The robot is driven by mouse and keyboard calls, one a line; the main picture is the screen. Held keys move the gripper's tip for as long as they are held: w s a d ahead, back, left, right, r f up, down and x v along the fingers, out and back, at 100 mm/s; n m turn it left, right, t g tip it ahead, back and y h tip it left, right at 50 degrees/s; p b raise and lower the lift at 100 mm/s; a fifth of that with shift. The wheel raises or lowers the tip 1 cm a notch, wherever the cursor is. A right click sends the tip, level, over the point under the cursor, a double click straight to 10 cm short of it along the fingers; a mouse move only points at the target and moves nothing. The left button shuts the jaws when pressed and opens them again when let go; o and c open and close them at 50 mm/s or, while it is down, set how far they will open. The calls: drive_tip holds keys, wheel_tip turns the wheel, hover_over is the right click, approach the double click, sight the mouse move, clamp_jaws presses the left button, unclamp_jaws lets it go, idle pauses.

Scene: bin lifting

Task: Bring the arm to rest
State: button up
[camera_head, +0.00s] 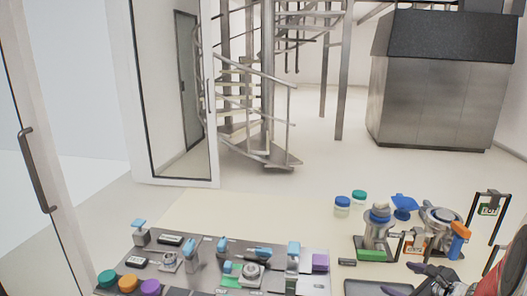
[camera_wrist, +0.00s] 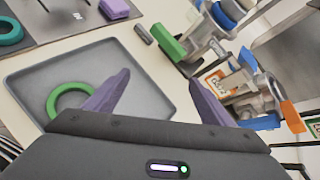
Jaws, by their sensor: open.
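My gripper (camera_wrist: 158,98) fills the lower part of the wrist view, with its two purple fingers spread wide and nothing between them. In the head view it shows only in part at the lower right, with purple fingers near the bottom edge. My arm is cut off by the right edge there. Below the fingers in the wrist view is a grey tray (camera_wrist: 40,82) with a green ring (camera_wrist: 70,100) lying in it. The left finger overlaps the ring in the picture; I cannot tell the height between them.
A panel (camera_head: 215,262) with blue-handled valves and coloured knobs stands at the lower left. Metal valve fittings (camera_head: 377,232) with green, blue and orange parts stand close to my gripper. Two jars (camera_head: 342,205) sit behind them. The floor beyond is open, towards a spiral staircase (camera_head: 262,145) and a metal bin (camera_head: 435,100).

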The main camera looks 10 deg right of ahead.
drive_tip(key=s+a+r+n+g+y, duration=0.1)
drive_tip(key=s+a+n+g+y, duration=0.15)
drive_tip(key=s+a+n, duration=0.45)
drive_tip(key=s+a+r+n+g+y, duration=0.1)
drive_tip(key=s+a+r+n+g, duration=0.2)
drive_tip(key=a+n, duration=0.8)
drive_tip(key=s+a+r+n+h, duration=0.4)
drive_tip(key=s+a+r+n, duration=0.4)
drive_tip(key=s+a+n, duration=0.3)
drive_tip(key=shift+a+r+n, duration=0.3)
drive_tip(key=shift+a, duration=0.3)
drive_tip(key=shift+g+h, duration=0.25)
idle(1.0)
